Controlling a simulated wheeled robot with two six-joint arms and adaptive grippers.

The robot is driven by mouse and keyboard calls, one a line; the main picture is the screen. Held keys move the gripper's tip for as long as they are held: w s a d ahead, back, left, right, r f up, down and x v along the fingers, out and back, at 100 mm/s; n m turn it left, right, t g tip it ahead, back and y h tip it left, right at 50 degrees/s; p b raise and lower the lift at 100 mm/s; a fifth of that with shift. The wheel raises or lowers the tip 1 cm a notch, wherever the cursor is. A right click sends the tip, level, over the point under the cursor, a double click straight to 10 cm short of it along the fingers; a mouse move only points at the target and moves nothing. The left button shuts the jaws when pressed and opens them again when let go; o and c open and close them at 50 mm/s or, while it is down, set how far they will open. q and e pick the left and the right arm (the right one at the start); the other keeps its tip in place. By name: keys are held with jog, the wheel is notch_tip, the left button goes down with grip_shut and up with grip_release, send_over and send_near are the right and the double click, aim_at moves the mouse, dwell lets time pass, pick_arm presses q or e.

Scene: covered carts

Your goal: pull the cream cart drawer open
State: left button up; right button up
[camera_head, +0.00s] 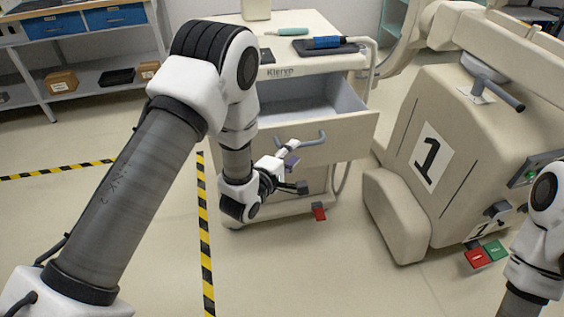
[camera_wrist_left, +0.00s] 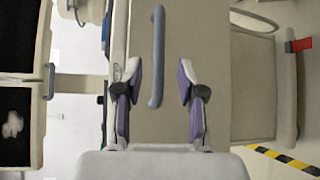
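The cream cart (camera_head: 235,100) stands in the middle of the head view. Its top drawer (camera_head: 350,138) stands out from the body, with the grey inside showing. A grey-blue bar handle (camera_head: 308,141) is on the drawer front; it also shows in the left wrist view (camera_wrist_left: 158,40). My left gripper (camera_head: 297,168) is in front of the drawer front, close to the handle. In the left wrist view, its purple-padded fingers (camera_wrist_left: 158,82) are apart, with the handle's near end in the gap between them and no finger visibly touching it. My right gripper is out of view; only part of that arm shows.
A blue-handled tool (camera_head: 326,42) on a dark tray and a teal item (camera_head: 292,31) lie on the cart top. A large cream machine marked 1 (camera_head: 400,165) stands close on the right. A red pedal (camera_head: 319,213) is at the cart's base. Striped tape (camera_head: 204,235) marks the floor.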

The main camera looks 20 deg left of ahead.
pick_arm(q)
jog(key=v, duration=0.6)
jog(key=shift+s, duration=0.4)
jog(key=s+a+f+m+g+y+p, duration=0.3)
jog(key=s+f+m+g, duration=0.55)
jog(key=s+f, duration=1.05)
jog(key=s+a+f+m+g, duration=0.1)
jog(key=s+f+m+g, duration=0.1)
jog(key=s+m+g, duration=0.5)
jog(key=s+m+b, duration=0.1)
jog(key=s, duration=0.2)
jog(key=shift+s+a+f, duration=0.25)
jog(key=shift+s, duration=0.15)
